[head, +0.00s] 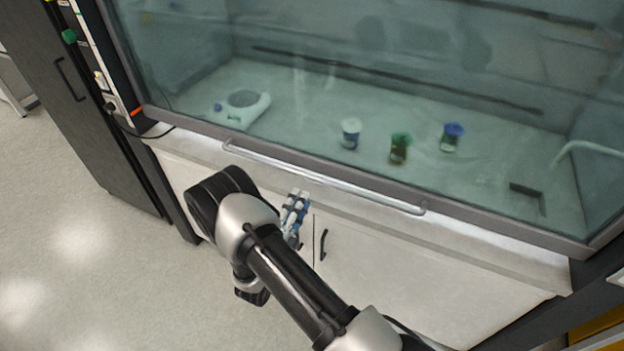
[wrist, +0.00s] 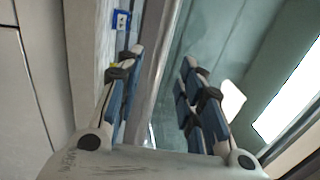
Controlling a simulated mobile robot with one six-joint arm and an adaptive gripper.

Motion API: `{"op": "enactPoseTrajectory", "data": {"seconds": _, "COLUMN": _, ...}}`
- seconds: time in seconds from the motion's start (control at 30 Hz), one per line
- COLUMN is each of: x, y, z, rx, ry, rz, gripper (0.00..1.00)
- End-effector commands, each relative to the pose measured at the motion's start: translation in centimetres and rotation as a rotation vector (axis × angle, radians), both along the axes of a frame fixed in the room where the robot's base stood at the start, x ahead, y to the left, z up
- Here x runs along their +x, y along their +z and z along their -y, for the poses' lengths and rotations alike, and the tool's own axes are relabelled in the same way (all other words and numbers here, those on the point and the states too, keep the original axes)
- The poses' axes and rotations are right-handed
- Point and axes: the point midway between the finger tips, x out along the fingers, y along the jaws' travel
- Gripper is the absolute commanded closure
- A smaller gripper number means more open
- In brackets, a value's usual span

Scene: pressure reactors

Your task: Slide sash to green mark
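The glass sash (head: 330,75) of the fume hood is down, with its grey bottom frame (head: 480,214) near the worktop's front lip. A long silver handle (head: 320,178) runs along that frame. My gripper (head: 298,197) is just below and in front of the handle's middle. In the wrist view my gripper (wrist: 161,57) is open and empty, its blue-padded fingers apart. A pale bar of the sash edge (wrist: 153,65) shows between them, and contact cannot be told. A green spot (head: 69,37) is on the left side post, and an orange mark (head: 136,112) is lower.
Behind the glass stand a white round-topped device (head: 243,106) and jars with white (head: 350,133), green (head: 399,148) and blue (head: 451,137) tops. White cabinet doors with dark handles (head: 323,245) are below. Open floor (head: 80,220) lies left.

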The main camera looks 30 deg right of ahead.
Motion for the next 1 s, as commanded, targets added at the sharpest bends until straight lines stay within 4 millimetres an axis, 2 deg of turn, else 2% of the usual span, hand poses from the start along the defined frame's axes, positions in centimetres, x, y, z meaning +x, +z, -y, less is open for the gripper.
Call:
{"op": "enactPoseTrajectory", "data": {"seconds": 0.03, "x": 0.6, "y": 0.1, "z": 1.1, "rx": 0.000, "ry": -0.007, "rz": 0.002, "gripper": 0.65}}
{"op": "enactPoseTrajectory", "data": {"seconds": 0.2, "x": 2.8, "y": 0.8, "z": 3.9, "rx": 0.002, "ry": -0.005, "rz": 0.002, "gripper": 0.65}}
{"op": "enactPoseTrajectory", "data": {"seconds": 0.43, "x": 4.9, "y": 1.5, "z": 6.4, "rx": 0.002, "ry": -0.004, "rz": 0.001, "gripper": 0.65}}
{"op": "enactPoseTrajectory", "data": {"seconds": 0.6, "x": 5.5, "y": 1.8, "z": 7.1, "rx": 0.000, "ry": -0.001, "rz": 0.000, "gripper": 0.65}}
{"op": "enactPoseTrajectory", "data": {"seconds": 0.87, "x": 5.5, "y": 1.8, "z": 7.2, "rx": 0.000, "ry": -0.001, "rz": 0.000, "gripper": 0.65}}
{"op": "enactPoseTrajectory", "data": {"seconds": 1.0, "x": 5.5, "y": 1.8, "z": 7.1, "rx": 0.000, "ry": -0.001, "rz": 0.000, "gripper": 0.74}}
